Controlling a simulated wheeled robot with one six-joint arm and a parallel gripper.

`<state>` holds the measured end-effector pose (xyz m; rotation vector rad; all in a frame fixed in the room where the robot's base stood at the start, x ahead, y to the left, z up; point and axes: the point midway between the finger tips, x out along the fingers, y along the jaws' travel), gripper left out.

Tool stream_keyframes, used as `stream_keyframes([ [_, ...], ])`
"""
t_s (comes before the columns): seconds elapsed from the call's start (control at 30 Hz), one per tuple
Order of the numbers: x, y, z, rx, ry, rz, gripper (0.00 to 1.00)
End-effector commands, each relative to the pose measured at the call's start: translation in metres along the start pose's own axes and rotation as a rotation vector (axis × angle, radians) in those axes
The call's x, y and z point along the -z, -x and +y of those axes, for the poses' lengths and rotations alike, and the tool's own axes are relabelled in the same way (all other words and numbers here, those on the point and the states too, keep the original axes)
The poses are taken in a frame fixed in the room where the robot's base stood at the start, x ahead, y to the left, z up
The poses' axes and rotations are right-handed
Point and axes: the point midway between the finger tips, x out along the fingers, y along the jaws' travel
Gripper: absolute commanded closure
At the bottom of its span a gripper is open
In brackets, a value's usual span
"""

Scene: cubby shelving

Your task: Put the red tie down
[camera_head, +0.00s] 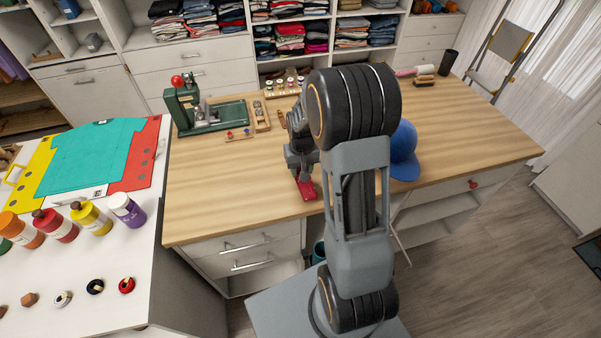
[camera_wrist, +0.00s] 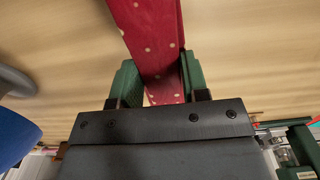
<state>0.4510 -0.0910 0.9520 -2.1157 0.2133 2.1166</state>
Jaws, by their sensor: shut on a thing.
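The red tie (camera_head: 306,188) shows in the head view at the end of my arm, low over or on the wooden tabletop (camera_head: 215,200). I cannot tell from this view if it touches the wood. In the wrist view the tie (camera_wrist: 150,35) is red with pale dots and runs up out of the picture. My gripper (camera_wrist: 160,82) has its green fingers on both sides of the tie and is shut on it. In the head view my gripper (camera_head: 303,172) is partly hidden by my arm.
A blue cap (camera_head: 404,150) lies right of my arm. A green press (camera_head: 185,105) stands at the table's back left, with small trays (camera_head: 261,115) beside it. A dark cup (camera_head: 447,62) and brushes (camera_head: 424,78) are at the back right. The table's front left is clear.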

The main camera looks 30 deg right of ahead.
Motion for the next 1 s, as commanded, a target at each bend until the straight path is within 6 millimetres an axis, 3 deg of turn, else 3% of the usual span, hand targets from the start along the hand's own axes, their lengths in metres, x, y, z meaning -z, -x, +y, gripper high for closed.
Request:
stream_keyframes([
  [0.17,0.006,-0.008,-0.001,0.0,0.0,-0.002,0.86],
  [0.43,0.008,-0.036,-0.001,0.0,0.0,-0.002,0.86],
  [0.9,0.008,-0.045,-0.001,0.0,0.0,0.0,0.86],
  [0.93,0.008,-0.044,-0.001,0.0,0.0,0.0,0.58],
  [1.0,0.008,-0.043,-0.001,0.0,0.0,0.0,0.51],
])
